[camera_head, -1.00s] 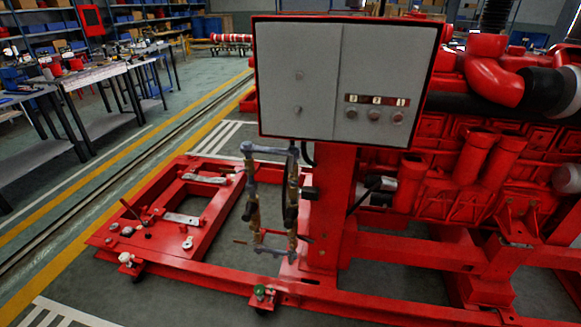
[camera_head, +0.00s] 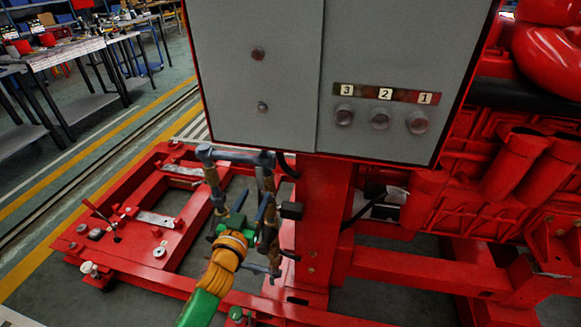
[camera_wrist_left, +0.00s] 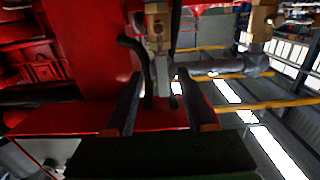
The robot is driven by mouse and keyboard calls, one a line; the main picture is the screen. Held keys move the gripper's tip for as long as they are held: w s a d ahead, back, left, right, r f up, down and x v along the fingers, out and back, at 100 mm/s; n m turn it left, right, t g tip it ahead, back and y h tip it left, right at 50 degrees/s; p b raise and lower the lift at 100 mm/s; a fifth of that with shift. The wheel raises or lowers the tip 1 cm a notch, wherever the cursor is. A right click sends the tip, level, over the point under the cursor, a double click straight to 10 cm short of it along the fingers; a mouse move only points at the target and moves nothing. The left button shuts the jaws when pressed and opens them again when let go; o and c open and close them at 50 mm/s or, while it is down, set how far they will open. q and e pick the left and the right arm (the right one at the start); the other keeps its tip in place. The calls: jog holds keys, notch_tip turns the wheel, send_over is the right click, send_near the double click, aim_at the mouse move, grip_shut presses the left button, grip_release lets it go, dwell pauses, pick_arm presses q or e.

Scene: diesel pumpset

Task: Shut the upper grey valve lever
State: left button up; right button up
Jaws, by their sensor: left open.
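A grey pipe loop (camera_head: 235,154) with two brass-fitted upright legs stands below the grey control panel. My left gripper (camera_head: 252,203), on a green and orange arm, is open in front of the right leg. It covers part of that leg, so I cannot pick out the upper grey lever in the head view. In the left wrist view the two dark fingers (camera_wrist_left: 158,76) are apart, with a narrow grey piece (camera_wrist_left: 163,74), likely the lever, between them just below a brass fitting (camera_wrist_left: 157,22). I cannot tell whether either finger touches it. My right gripper is out of view.
The grey control panel (camera_head: 255,85) hangs close above the pipes. A red post (camera_head: 323,220) stands just right of them, with a small black box (camera_head: 291,211) between. The red base frame (camera_head: 140,265) lies below.

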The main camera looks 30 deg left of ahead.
aim_at(260, 180)
pick_arm(q)
jog(key=shift+w+a+r, duration=0.2)
jog(key=shift+w+r, duration=0.25)
jog(key=shift+w, duration=0.2)
jog(key=shift+w+a+r, duration=0.2)
jog(key=shift+w+r, duration=0.25)
jog(key=shift+w, duration=0.15)
jog(key=x, duration=0.3)
jog(key=shift+w+f, duration=0.2)
jog(key=shift+f, duration=0.05)
jog(key=shift+s, duration=0.1)
jog(key=shift+s+r, duration=0.1)
jog(key=shift+c, duration=0.2)
grip_shut()
